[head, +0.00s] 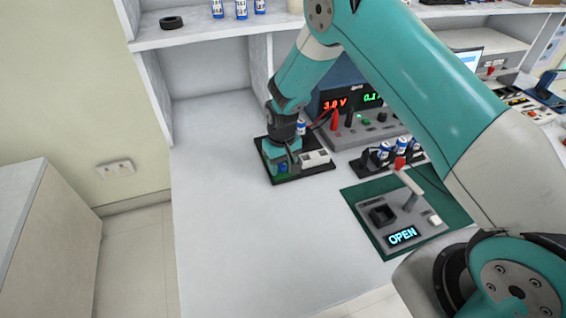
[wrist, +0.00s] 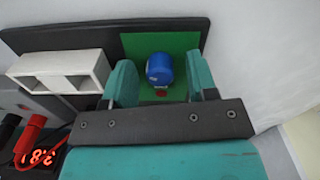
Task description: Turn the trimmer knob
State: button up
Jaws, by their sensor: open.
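The trimmer knob (wrist: 160,69) is a small blue cylinder on a green board (wrist: 193,42) in the wrist view. My gripper (wrist: 163,82) is open, with one teal finger on each side of the knob. I see gaps between the fingers and the knob, so they look apart from it. In the head view my gripper (head: 283,166) is low over the left part of the black base plate (head: 310,174), and the blue knob (head: 283,168) shows only partly between the fingers.
A white two-pocket block (wrist: 66,69) stands left of my gripper. A power supply (head: 362,125) with red leads is behind. A fixture reading OPEN (head: 402,236) sits on a green mat (head: 368,190) at the right. The white bench (head: 230,220) is clear in front and left.

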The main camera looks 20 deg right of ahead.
aim_at(282, 165)
jog(key=c, duration=0.9)
jog(key=shift+n+b, duration=0.4)
jog(key=shift+n, duration=0.8)
jog(key=shift+c, duration=0.2)
jog(key=o, duration=0.9)
jog(key=shift+o, duration=0.2)
notch_tip(282, 165, up, 17)
jog(key=b, duration=0.1)
jog(key=shift+r, duration=0.2)
